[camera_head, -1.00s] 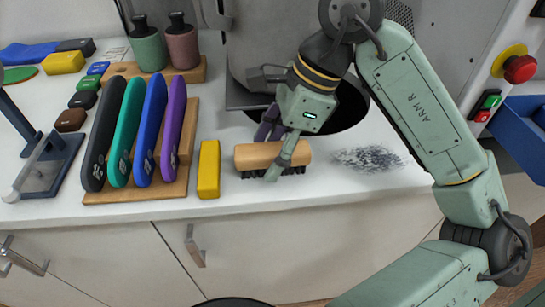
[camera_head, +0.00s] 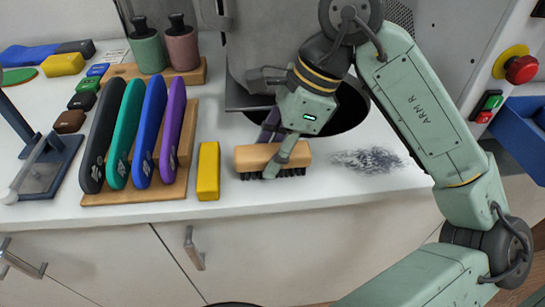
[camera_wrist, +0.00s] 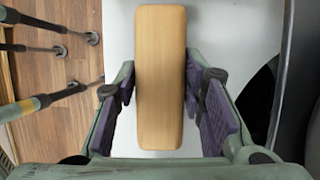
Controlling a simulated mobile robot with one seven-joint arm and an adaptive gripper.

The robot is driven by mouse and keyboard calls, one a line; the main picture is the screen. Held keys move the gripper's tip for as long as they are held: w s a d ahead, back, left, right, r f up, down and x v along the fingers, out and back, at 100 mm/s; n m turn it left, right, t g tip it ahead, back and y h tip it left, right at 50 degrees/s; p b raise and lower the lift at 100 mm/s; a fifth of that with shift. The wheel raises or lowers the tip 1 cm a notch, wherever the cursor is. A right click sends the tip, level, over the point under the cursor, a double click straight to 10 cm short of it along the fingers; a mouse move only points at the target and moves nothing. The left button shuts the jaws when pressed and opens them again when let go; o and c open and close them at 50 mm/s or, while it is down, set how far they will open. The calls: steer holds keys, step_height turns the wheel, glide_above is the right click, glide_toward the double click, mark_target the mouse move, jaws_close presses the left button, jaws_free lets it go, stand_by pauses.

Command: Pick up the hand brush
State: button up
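The hand brush (camera_head: 255,155) has a pale wooden back and dark bristles. It lies bristles down near the front edge of the white worktop, left of a dark scribble-like patch. My gripper (camera_head: 279,150) points down over it, with one finger in front and one behind. In the wrist view the wooden back (camera_wrist: 160,85) runs up the middle between the purple pads of my gripper (camera_wrist: 160,80). The pad tips lie close against both long sides, so it looks shut on the brush. The lower pad contact is hidden. The brush still rests on the worktop.
A yellow block (camera_head: 208,170) stands just left of the brush. A dark round opening (camera_head: 345,110) of the machine is behind my gripper. Red (camera_head: 521,69) and green buttons are at right.

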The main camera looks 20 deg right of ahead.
mark_target(265, 150)
steer(key=c, duration=0.7)
steer(key=shift+r+p, duration=0.2)
steer(key=shift+p, duration=0.15)
steer(key=shift+r, duration=0.3)
step_height(265, 150, up, 2)
steer(key=shift+r, duration=0.25)
steer(key=s+a+r+b, duration=0.1)
steer(key=s, duration=0.7)
steer(key=s+a+r+b, duration=0.1)
steer(key=s+a+b, duration=0.1)
steer(key=s, duration=0.5)
steer(key=shift+s+b, duration=0.3)
steer(key=shift+s, duration=0.05)
steer(key=o, duration=0.6)
jaws_close()
